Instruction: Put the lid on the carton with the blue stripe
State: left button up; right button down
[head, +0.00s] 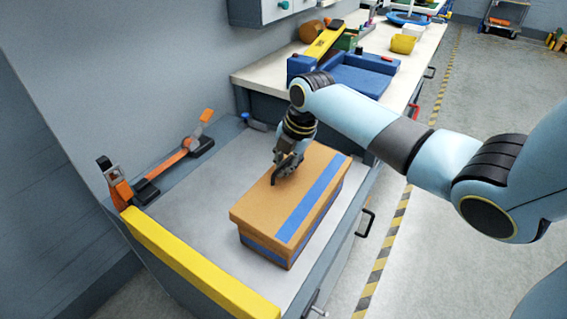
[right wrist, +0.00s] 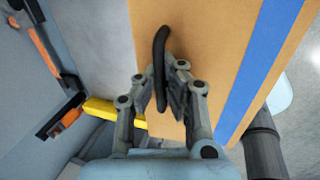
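The tan lid (head: 262,208) with a blue stripe lies over the top of the carton (head: 263,247), whose lower side shows a blue stripe too. The lid looks level and roughly lined up with the carton; I cannot tell whether it is fully seated. A black handle (right wrist: 161,45) stands on the lid. My right gripper (head: 287,169) is over the lid's far left part. In the right wrist view my right gripper (right wrist: 162,80) has its fingers close on both sides of the handle. My left gripper is not in view.
The carton stands on a grey bench (head: 190,228) with a yellow edge bar (head: 190,262) at the front. An orange clamp tool (head: 178,155) lies along the wall side. Bench left of the carton is clear.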

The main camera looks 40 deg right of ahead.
jog(key=c, duration=2)
grip_release()
jog(key=o, duration=0.6)
jog(key=shift+r, duration=0.1)
jog(key=v, duration=1.1)
jog(key=shift+s+r, duration=0.3)
jog(key=shift+r, duration=0.05)
